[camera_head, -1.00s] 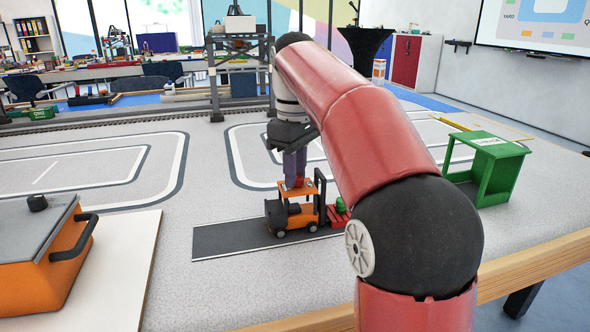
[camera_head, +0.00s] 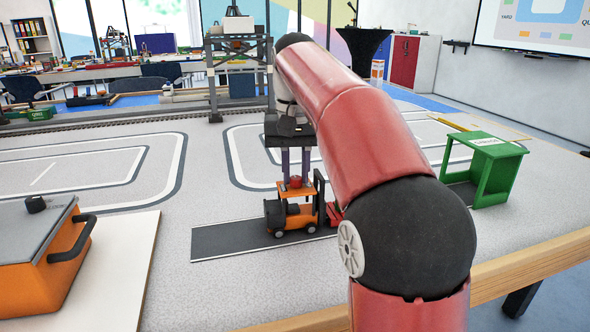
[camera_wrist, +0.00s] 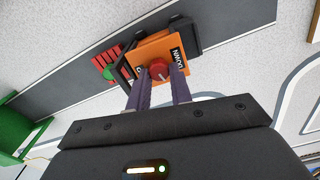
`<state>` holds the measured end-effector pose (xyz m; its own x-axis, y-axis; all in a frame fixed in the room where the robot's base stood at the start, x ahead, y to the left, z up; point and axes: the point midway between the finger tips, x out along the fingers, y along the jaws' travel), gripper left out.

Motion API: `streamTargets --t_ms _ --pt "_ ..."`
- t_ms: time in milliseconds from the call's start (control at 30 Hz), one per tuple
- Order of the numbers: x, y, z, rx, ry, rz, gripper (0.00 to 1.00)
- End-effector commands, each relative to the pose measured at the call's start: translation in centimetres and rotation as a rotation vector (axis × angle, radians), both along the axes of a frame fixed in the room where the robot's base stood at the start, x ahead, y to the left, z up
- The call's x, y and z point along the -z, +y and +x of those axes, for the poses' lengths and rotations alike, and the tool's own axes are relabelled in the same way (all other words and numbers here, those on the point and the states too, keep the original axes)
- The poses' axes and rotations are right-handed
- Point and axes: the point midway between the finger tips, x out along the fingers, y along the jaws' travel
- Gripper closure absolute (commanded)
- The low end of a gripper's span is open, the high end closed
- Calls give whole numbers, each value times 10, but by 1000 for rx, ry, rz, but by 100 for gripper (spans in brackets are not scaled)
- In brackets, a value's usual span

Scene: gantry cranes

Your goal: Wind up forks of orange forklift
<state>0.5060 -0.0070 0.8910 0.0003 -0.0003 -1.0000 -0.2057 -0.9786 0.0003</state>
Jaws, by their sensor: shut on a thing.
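The orange forklift (camera_head: 291,214) stands on a dark strip, its black mast to the right in the head view. In the wrist view its orange roof (camera_wrist: 161,50) bears a round red knob (camera_wrist: 158,70). My gripper (camera_head: 295,179) points down from above the roof. In the wrist view my gripper (camera_wrist: 158,77) has its two purple fingers on either side of the knob, shut on it. A red slatted load (camera_wrist: 107,60) with a green piece is by the mast. The forks themselves are hidden.
The dark strip (camera_head: 220,240) lies on the grey table. A green open stand (camera_head: 490,168) is to the right. An orange case (camera_head: 35,260) with a black handle sits on a white board at the left. My red arm covers the table's middle right.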

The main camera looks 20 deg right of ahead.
Motion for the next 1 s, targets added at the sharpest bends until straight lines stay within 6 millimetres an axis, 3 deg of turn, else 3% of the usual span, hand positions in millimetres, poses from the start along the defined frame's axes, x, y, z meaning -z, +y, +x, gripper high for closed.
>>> streamTargets --t_ms 500,1000 --pt "-1 -1 -1 344 0 1 100" --pt "-1 -1 -1 411 1 0 100"
